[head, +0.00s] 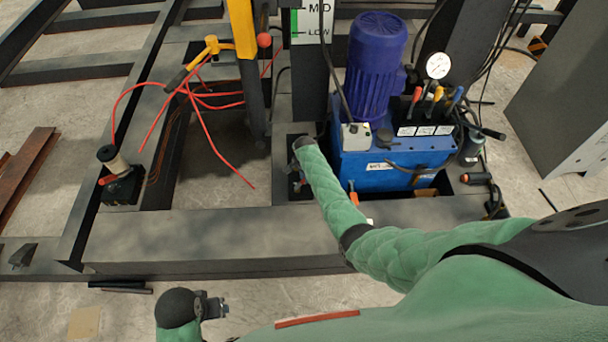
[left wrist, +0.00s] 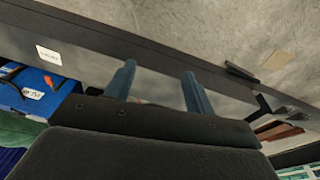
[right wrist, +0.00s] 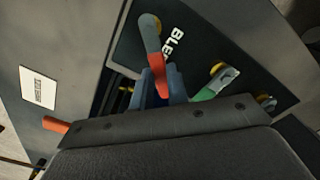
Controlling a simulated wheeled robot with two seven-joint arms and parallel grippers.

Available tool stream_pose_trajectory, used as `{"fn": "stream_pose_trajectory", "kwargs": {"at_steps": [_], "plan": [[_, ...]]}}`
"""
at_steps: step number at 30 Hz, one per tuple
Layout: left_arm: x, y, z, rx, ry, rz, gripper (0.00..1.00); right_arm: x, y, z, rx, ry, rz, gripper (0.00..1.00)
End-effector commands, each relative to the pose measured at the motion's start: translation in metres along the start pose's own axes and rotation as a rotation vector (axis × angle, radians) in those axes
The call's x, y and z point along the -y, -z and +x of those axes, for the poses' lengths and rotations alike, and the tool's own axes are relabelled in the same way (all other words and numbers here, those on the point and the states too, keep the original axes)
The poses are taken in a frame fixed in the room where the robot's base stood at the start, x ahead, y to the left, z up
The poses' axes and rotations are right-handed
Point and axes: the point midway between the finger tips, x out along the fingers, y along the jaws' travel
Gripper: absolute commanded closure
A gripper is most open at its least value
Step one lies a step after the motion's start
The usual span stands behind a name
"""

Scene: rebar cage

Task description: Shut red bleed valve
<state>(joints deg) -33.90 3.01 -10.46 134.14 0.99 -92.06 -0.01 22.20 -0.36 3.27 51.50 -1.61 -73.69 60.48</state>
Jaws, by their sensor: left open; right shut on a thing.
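In the right wrist view, the red bleed valve lever (right wrist: 151,38) has a grey upper part and a red grip, beside partly hidden "BLE..." lettering. My right gripper (right wrist: 163,84) is shut on the red grip. In the head view my right arm reaches down left of the blue power unit; its gripper (head: 299,184) is mostly hidden there, and the bleed lever cannot be made out. My left gripper (head: 214,307) is low in the head view, away from the valve; its fingers are apart and empty in the left wrist view (left wrist: 157,86).
A green-handled lever (right wrist: 214,84) sits close to the right of my right gripper's fingers. The blue power unit (head: 385,170) with its purple motor (head: 377,62) stands beside my right arm. Red hoses (head: 205,120) hang near the yellow post (head: 242,32).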

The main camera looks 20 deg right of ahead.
Motion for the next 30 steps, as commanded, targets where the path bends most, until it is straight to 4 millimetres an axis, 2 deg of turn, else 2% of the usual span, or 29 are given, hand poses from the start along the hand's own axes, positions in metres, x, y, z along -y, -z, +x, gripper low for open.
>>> {"fn": "stream_pose_trajectory", "kwargs": {"at_steps": [8, 12, 18, 24, 30], "plan": [[0.005, 0.000, 0.060, 0.011, 0.008, 0.002, 0.46, -0.008, -0.001, -0.004, 0.001, 0.001, 0.170, 1.00], [0.010, -0.005, 0.100, 0.015, 0.014, 0.002, 0.46, -0.014, -0.003, -0.004, 0.002, 0.001, 0.301, 1.00], [0.015, -0.017, 0.145, 0.018, 0.020, 0.002, 0.46, -0.022, -0.006, -0.003, 0.000, 0.001, 0.476, 1.00], [0.020, -0.026, 0.173, 0.018, 0.024, 0.002, 0.46, -0.028, -0.009, -0.002, 0.001, 0.000, 0.618, 1.00], [0.023, -0.034, 0.190, 0.020, 0.027, 0.001, 0.46, -0.032, -0.012, -0.001, 0.000, 0.001, 0.710, 1.00]]}}
